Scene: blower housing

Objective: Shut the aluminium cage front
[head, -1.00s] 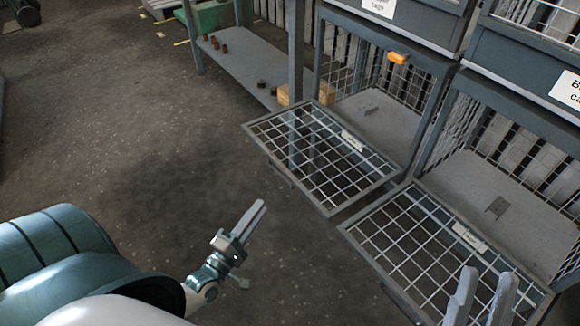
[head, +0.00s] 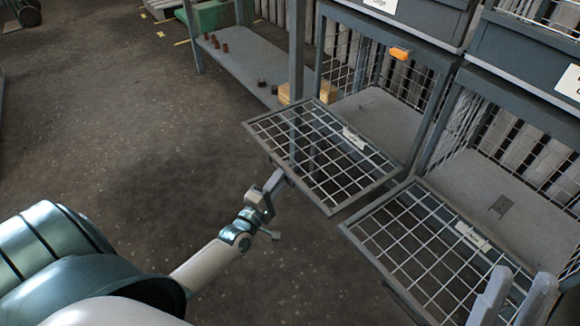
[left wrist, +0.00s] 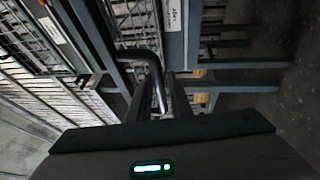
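Two wire-mesh cage fronts hang folded down, open, in the head view: a left one (head: 318,150) and a right one (head: 425,245). Their small labels are too small to read, so I cannot tell which is aluminium. My left gripper (head: 277,181) is at the outer edge of the left front. In the left wrist view, a dark bent handle bar (left wrist: 151,68) reaches between the fingers of the left gripper (left wrist: 160,95), which look apart; contact is unclear. My right gripper (head: 515,298) is open and empty, in front of the right front.
The left cage's opening holds a bare grey floor (head: 375,115), with an orange piece (head: 400,54) at its top edge. A shelf (head: 245,70) with several small brown parts and a wooden block (head: 290,92) stands left of it. Open floor (head: 120,140) lies to the left.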

